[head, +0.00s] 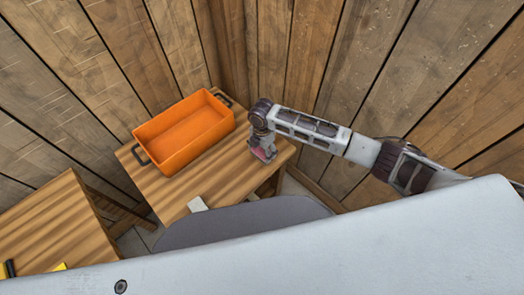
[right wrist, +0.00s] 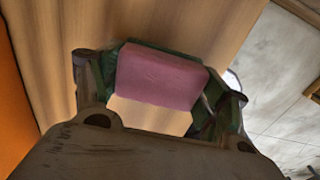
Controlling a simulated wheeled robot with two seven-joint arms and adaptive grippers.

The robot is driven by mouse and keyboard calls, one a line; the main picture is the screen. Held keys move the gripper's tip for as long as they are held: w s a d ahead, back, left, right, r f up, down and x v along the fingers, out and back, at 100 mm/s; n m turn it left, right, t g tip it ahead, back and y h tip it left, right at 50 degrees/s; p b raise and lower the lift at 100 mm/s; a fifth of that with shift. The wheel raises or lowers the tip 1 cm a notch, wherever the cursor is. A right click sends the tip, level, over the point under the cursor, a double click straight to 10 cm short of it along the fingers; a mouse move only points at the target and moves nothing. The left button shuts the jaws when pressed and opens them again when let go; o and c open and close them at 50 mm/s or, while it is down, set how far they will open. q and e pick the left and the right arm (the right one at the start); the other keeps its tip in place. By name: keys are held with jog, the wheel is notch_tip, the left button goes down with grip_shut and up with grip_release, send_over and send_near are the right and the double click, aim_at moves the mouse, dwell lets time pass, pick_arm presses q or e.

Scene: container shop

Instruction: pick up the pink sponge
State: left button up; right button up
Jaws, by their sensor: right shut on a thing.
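The pink sponge (right wrist: 160,78) is a pink block between the two fingers of my right gripper (right wrist: 158,95) in the right wrist view. The fingers are shut on it, one at each end. In the head view my right gripper (head: 263,148) points down over the right part of the wooden table, with a small bit of the sponge (head: 262,154) showing at its tips. I cannot tell whether the sponge still touches the table. My left gripper is not in view.
An orange bin (head: 185,135) with dark handles stands on the wooden table (head: 215,175), left of my right gripper. A small white item (head: 197,204) lies at the table's front edge. Another wooden table (head: 50,225) stands at the lower left. Plank walls close in behind.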

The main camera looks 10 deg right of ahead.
aim_at(262, 149)
notch_tip(262, 149, up, 10)
jog(key=shift+f, duration=0.1)
dwell(0.5)
jog(key=shift+o, duration=1.4)
jog(key=shift+c, duration=1.3)
